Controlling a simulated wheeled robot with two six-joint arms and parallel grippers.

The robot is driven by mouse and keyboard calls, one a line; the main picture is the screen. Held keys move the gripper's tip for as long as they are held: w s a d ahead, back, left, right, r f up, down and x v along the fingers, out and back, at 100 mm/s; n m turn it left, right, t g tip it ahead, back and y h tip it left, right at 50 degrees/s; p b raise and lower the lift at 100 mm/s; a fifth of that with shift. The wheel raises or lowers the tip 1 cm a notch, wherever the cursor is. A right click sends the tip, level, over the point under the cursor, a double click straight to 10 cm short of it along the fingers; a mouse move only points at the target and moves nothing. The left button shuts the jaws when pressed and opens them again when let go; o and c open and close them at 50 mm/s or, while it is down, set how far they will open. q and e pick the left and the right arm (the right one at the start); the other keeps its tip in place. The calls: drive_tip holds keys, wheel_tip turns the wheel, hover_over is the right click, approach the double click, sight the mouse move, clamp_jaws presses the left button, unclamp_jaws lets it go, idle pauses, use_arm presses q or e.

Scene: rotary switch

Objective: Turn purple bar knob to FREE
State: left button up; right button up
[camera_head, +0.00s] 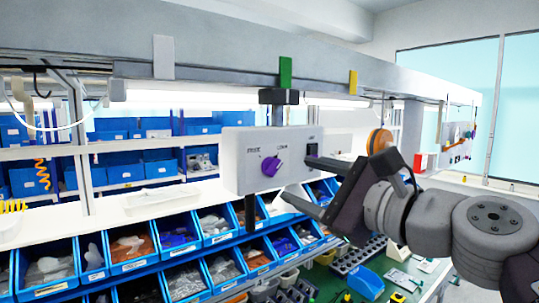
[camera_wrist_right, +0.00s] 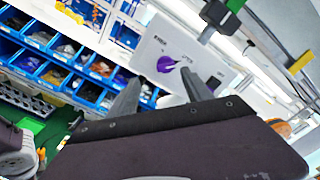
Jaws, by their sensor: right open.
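The purple bar knob (camera_head: 271,166) sits on the front of a white switch box (camera_head: 235,172). Its bar is tilted, with one end up and to the right, near the right-hand of two small labels. The lettering is too small to read surely. In the right wrist view the knob (camera_wrist_right: 167,64) shows beyond the fingertips, and the box (camera_wrist_right: 148,46) is tilted. My right gripper (camera_head: 296,180) is open and empty, right of the knob and apart from it. Its two fingers also show in the right wrist view (camera_wrist_right: 162,76). My left gripper is not in view.
A black switch (camera_head: 312,150) is at the box's right side, close to my upper finger. The box hangs from a grey overhead beam (camera_head: 215,50) by a dark bracket (camera_head: 278,97). Blue bins (camera_head: 138,248) with small parts stand below and behind.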

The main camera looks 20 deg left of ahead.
sight(275, 168)
drive_tip(key=p+x, duration=0.1)
drive_tip(key=x, duration=0.1)
drive_tip(key=p+x, duration=0.1)
drive_tip(key=x, duration=0.1)
drive_tip(key=r+p+x, duration=0.1)
drive_tip(key=x, duration=0.1)
drive_tip(key=w, duration=0.1)
drive_tip(key=w+a+p, duration=0.1)
drive_tip(key=w, duration=0.1)
drive_tip(key=shift+w+a+f, duration=0.25)
drive_tip(key=shift+w+f, duration=0.05)
drive_tip(key=shift+f, duration=0.1)
drive_tip(key=shift+s+r, duration=0.1)
drive_tip(key=shift+s, duration=0.25)
drive_tip(key=shift+s+a, duration=0.15)
drive_tip(key=c, duration=1)
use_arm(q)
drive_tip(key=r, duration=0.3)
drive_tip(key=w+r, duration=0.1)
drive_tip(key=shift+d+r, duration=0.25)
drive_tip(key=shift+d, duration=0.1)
use_arm(e)
clamp_jaws()
